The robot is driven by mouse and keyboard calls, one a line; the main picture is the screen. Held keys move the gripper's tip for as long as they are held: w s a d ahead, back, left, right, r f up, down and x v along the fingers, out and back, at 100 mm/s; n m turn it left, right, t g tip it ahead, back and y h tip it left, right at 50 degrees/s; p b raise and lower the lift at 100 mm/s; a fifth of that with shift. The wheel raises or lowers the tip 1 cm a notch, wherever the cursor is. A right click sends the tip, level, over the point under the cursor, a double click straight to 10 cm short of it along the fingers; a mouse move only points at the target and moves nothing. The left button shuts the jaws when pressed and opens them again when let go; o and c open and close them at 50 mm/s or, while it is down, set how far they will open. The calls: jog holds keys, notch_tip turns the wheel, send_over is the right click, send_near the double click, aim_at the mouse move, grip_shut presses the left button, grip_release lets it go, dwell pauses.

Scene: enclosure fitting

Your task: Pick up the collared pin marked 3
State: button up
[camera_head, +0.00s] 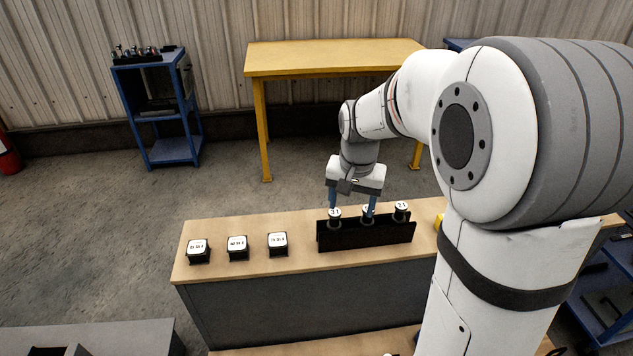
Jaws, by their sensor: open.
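Several dark pins with round white tops stand upright in a black rack (338,242) on the wooden bench. The left pin (334,213) has a mark that looks like it contains a 3, but it is too small to read surely. The middle pin (367,213) is partly hidden by a finger of my gripper, and its mark is unclear. The right pin (401,207) seems to read 21. My gripper (352,208) is open and points down over the rack, one blue finger by the left pin and the other by the middle pin. Contact cannot be told.
Three small black blocks with white labelled tops (197,247) (238,243) (277,240) stand left of the rack on the bench (225,270). A yellow table (330,55) and a blue shelf cart (165,105) stand behind. Bare bench lies between blocks and rack.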

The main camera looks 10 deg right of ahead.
jog(key=w+f+m, duration=0.3)
jog(key=w+f, duration=0.3)
jog(key=w, duration=0.4)
jog(key=m+g, duration=0.1)
send_over(335, 212)
jog(key=f, duration=0.5)
jog(key=shift+s+d+f+p, duration=0.3)
jog(key=shift+p, duration=0.05)
jog(key=f, duration=0.5)
jog(key=f+p, duration=0.1)
jog(key=f, duration=0.1)
jog(key=shift+w+a+f, duration=0.3)
jog(key=shift+w+f, duration=0.05)
jog(key=shift+f, duration=0.05)
grip_shut()
